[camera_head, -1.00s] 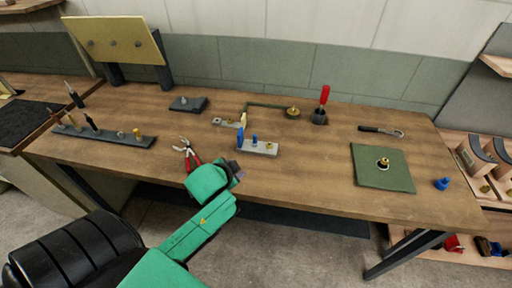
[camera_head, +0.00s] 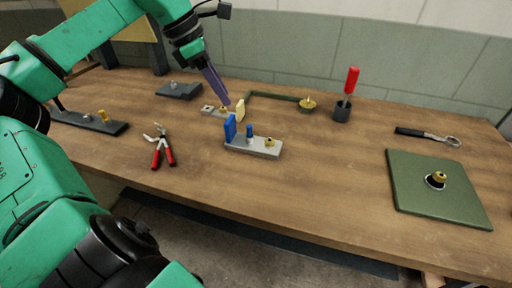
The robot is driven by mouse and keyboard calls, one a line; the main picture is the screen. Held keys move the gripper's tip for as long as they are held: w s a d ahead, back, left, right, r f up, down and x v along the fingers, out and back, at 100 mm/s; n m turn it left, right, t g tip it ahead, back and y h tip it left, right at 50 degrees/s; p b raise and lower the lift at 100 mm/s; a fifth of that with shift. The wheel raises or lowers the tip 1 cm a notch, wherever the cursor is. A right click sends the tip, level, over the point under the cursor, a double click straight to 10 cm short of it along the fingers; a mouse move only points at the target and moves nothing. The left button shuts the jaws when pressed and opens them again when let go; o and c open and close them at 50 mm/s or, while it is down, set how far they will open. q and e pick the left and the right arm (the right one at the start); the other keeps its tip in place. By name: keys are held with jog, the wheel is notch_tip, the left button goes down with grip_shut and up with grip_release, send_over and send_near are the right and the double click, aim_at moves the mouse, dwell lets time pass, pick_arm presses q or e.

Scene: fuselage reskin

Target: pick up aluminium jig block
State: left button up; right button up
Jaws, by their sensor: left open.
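A light grey metal block (camera_head: 240,147), which looks like the aluminium jig block, lies on the middle of the workbench. It carries an upright blue tab at its left end, a blue peg and a brass knob. Behind it lies a smaller grey plate (camera_head: 209,110) with a brass part and a cream upright piece. My left gripper (camera_head: 226,102) comes down from the upper left, its purple fingers seen nearly edge-on. Its tips appear just above the smaller plate and behind the blue tab; contact cannot be told. It is open and holds nothing visible. My right gripper is out of view.
Red-handled pliers (camera_head: 162,147) lie left of the block. A dark rail (camera_head: 95,122) and dark plate (camera_head: 180,90) are farther left. A red screwdriver (camera_head: 350,82) stands in a holder behind. A green mat (camera_head: 437,204) lies right. The wood between is clear.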

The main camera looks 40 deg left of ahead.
aim_at(253, 136)
pick_arm(q)
jog(key=x, duration=0.4)
jog(key=p+x, duration=0.1)
jog(key=x, duration=0.9)
jog(key=shift+s+f, duration=0.15)
jog(key=shift+s, duration=0.1)
grip_shut()
dwell(0.6)
